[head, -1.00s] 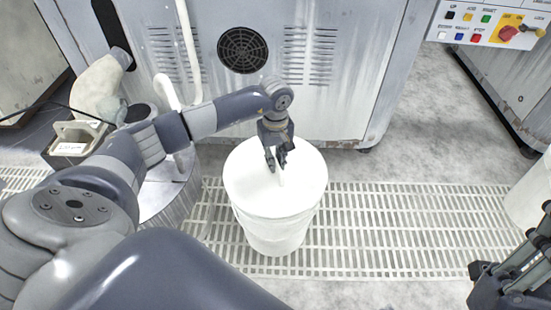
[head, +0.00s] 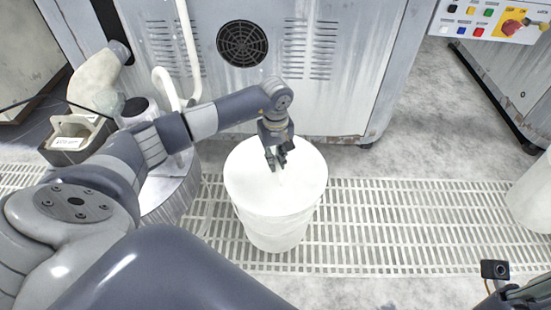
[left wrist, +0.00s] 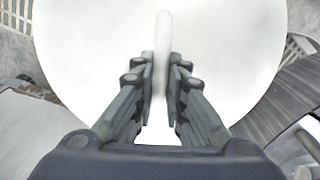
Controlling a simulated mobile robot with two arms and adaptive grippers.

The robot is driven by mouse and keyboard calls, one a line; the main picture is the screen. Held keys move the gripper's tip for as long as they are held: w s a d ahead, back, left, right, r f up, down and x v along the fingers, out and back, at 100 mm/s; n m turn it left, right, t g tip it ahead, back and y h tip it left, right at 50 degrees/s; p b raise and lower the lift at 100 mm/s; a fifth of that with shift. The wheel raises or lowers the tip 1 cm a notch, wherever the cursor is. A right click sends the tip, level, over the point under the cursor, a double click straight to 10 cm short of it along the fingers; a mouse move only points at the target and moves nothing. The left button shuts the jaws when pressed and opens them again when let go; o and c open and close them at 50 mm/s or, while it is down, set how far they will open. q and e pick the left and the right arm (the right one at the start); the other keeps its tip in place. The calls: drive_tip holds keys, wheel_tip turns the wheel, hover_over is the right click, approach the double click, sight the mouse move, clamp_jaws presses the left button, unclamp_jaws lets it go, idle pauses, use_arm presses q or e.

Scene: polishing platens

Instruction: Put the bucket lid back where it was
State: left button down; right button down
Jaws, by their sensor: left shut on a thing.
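The white round bucket lid (head: 250,180) lies flat on top of the white bucket (head: 275,236) in the head view, covering its opening. My left gripper (head: 276,164) points down at the middle of the lid and is shut on its thin upright handle. In the left wrist view the fingers (left wrist: 161,85) close on both sides of the white handle (left wrist: 163,30), with the lid (left wrist: 90,50) filling the background. Part of my right arm's end shows at the lower right of the head view; its fingertips are not clear.
The bucket stands on a white floor grating (head: 420,225) in front of a grey machine cabinet (head: 340,100). A metal drum (head: 172,200) and a grey caddy (head: 75,140) are at left. Another white container (head: 532,195) is at the right edge. Grating between is clear.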

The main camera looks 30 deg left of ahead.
use_arm(q)
drive_tip(key=shift+f+b, duration=0.5)
drive_tip(key=shift+f, duration=0.1)
drive_tip(key=c, duration=1.5)
unclamp_jaws()
drive_tip(key=shift+c, duration=0.2)
